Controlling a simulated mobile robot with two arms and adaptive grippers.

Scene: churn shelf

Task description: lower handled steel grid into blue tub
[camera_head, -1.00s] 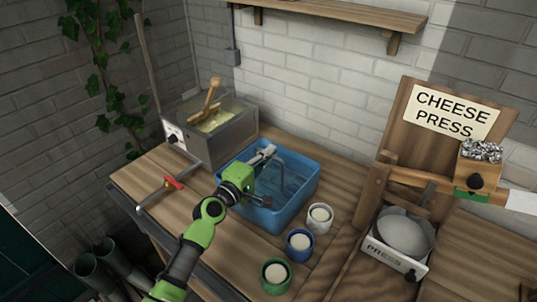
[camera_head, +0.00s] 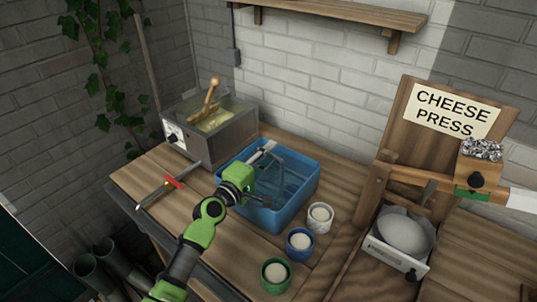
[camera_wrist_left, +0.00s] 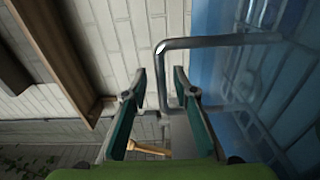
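The blue tub (camera_head: 300,200) stands on the wooden counter. The steel grid (camera_wrist_left: 262,70) lies inside it, seen at the right of the left wrist view with its bars against the blue. Its bent steel handle (camera_wrist_left: 220,41) rises from it. My left gripper (camera_head: 258,178) is over the tub's left part. In the left wrist view its fingers (camera_wrist_left: 159,74) are apart, with the handle's crossbar between them and a gap on each side. The right finger hides part of the handle.
A steel vat (camera_head: 228,140) with a wooden paddle stands behind the tub. A red-handled tool (camera_head: 174,182) lies on the counter at left. White (camera_head: 320,214), blue (camera_head: 300,240) and green (camera_head: 275,272) cups stand to the tub's right. The cheese press (camera_head: 440,135) is farther right.

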